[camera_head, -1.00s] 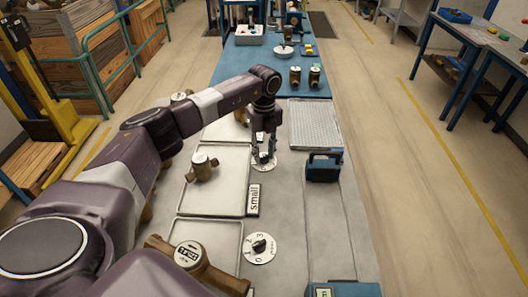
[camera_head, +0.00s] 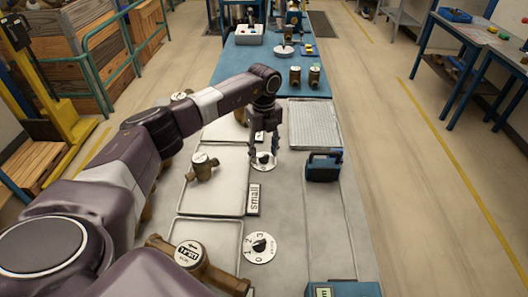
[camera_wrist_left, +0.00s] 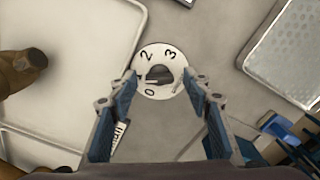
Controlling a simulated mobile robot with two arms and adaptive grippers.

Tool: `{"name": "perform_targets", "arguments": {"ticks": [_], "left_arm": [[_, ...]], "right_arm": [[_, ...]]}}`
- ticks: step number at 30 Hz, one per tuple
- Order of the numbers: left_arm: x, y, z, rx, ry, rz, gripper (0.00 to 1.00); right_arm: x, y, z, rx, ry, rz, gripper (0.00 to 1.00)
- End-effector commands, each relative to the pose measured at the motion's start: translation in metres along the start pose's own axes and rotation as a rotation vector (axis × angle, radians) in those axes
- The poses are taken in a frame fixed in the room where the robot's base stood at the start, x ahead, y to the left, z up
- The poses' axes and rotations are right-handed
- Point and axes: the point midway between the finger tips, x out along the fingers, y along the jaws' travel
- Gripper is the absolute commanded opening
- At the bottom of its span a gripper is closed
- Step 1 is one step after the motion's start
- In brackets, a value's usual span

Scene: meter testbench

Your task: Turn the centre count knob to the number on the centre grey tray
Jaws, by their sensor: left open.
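The centre count knob (camera_wrist_left: 160,74) is dark, on a round white dial (camera_head: 264,161) with printed numbers; 0, 2 and 3 are readable in the left wrist view. A pale mark on the knob points left, where I cannot read a number. My left gripper (camera_head: 263,149) is open above the dial, its fingers (camera_wrist_left: 160,105) on either side of the knob, apparently apart from it. The centre grey tray (camera_head: 232,195) holds one visible brass meter (camera_head: 203,167) with a white face. My right gripper is not in view.
A "small" label (camera_head: 253,199) lies beside the centre tray. A nearer dial (camera_head: 260,247) and a nearer brass meter (camera_head: 190,254) are in front. A blue device (camera_head: 323,167) and a perforated tray (camera_head: 315,124) stand to the right. The far tray is partly hidden by my arm.

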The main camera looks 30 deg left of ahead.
Motion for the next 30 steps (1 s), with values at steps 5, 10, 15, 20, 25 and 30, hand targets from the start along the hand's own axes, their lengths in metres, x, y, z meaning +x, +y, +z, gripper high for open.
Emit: {"name": "perform_targets", "arguments": {"ticks": [5, 10, 15, 20, 25, 30], "left_arm": [[-0.005, 0.0, 0.0, 0.001, 0.0, 0.0, 0.45], [-0.032, -0.001, 0.0, 0.002, -0.001, -0.002, 0.45], [-0.069, -0.001, 0.001, 0.0, -0.002, -0.003, 0.45], [-0.098, 0.0, 0.001, 0.0, -0.001, -0.001, 0.45], [-0.116, 0.0, 0.0, 0.0, 0.0, -0.001, 0.45], [-0.12, 0.0, 0.0, 0.0, 0.0, 0.0, 0.45]], "right_arm": [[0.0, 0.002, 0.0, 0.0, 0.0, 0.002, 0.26], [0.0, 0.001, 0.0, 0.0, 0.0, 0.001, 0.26], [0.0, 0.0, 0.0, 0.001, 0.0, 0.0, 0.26], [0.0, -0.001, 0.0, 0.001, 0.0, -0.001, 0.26], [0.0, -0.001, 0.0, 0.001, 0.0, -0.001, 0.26], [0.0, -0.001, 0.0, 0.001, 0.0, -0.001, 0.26]]}}
